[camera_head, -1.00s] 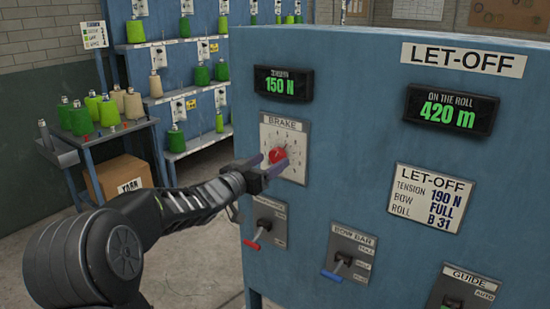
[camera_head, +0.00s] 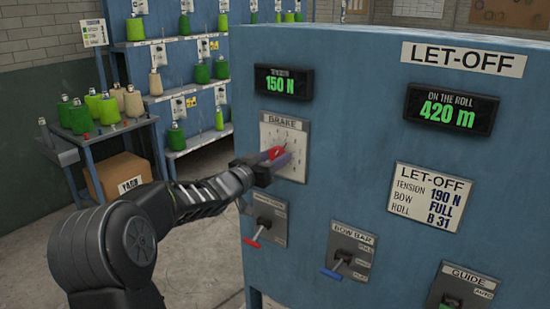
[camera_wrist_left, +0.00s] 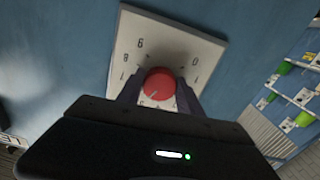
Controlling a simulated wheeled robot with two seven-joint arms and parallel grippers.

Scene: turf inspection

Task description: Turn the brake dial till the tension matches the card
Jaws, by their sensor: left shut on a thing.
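The red brake dial (camera_head: 277,153) sits on a white numbered plate (camera_head: 297,135) on the blue let-off panel. My left gripper (camera_head: 276,158) is shut on the dial. In the left wrist view the dial (camera_wrist_left: 159,84) shows between the two fingers, with a pale pointer line on its face. The tension display (camera_head: 284,83) reads 150 N. The card (camera_head: 433,197) gives tension 190 N, bow full and roll B 31. The gripper covers part of the dial and plate. My right gripper is not in view.
Below the dial is a red-handled lever (camera_head: 265,220). A blue-handled bow bar lever (camera_head: 342,255) and a guide switch (camera_head: 461,290) are to its right. Another display (camera_head: 450,111) reads 420 m. A table with yarn cones (camera_head: 109,110) stands at the left.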

